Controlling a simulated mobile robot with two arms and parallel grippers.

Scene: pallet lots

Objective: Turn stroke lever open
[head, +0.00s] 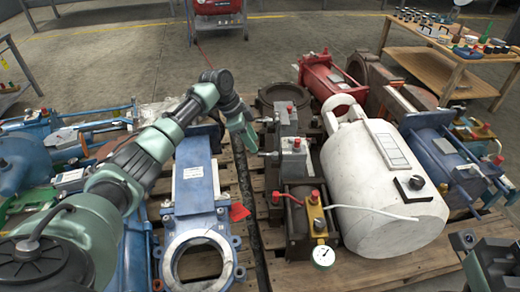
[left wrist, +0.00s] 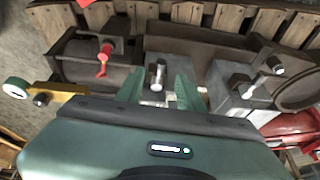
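Which lever is the stroke lever is not marked. A short silver lever (left wrist: 158,74) stands on a dark block in the left wrist view, between the two green fingers of my left gripper (left wrist: 161,82). The fingers are open and apart; I cannot tell whether either touches it. In the head view my left gripper (head: 250,140) points down beside the dark valve blocks (head: 292,152), next to a silver lever (head: 268,153). A second silver lever (left wrist: 265,72) is to the right in the left wrist view, and a red-handled lever (left wrist: 102,60) to the left.
A blue flanged part (head: 195,195) lies on the left pallet. A dark gap separates the pallets.

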